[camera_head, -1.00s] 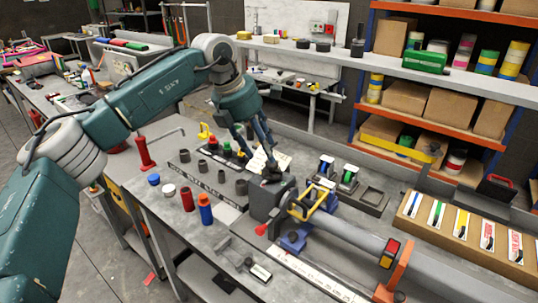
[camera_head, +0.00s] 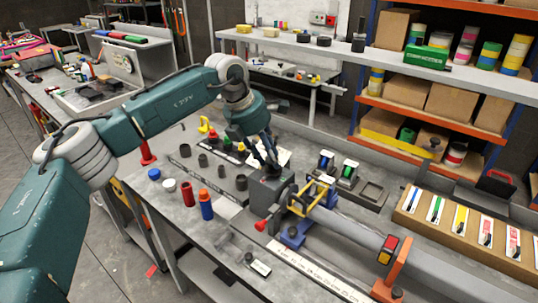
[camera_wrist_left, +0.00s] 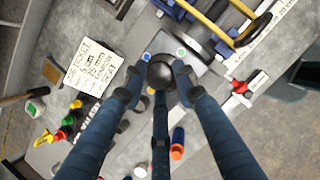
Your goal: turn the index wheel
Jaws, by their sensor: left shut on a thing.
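The index wheel shows in the left wrist view as a dark round knob (camera_wrist_left: 160,72) on the grey block, with small blue, green and yellow dots around it. My left gripper (camera_wrist_left: 160,82) comes down from above, its fingers closed around the knob. In the head view the left gripper (camera_head: 270,166) stands on top of the dark grey block (camera_head: 268,192), and its fingers mostly hide the knob there. My right gripper is not in view.
A yellow-framed fixture (camera_head: 312,195) and a long grey tube (camera_head: 350,233) adjoin the block on the right. Red and blue bottles (camera_head: 206,205) and a dark rack of sockets stand to the left.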

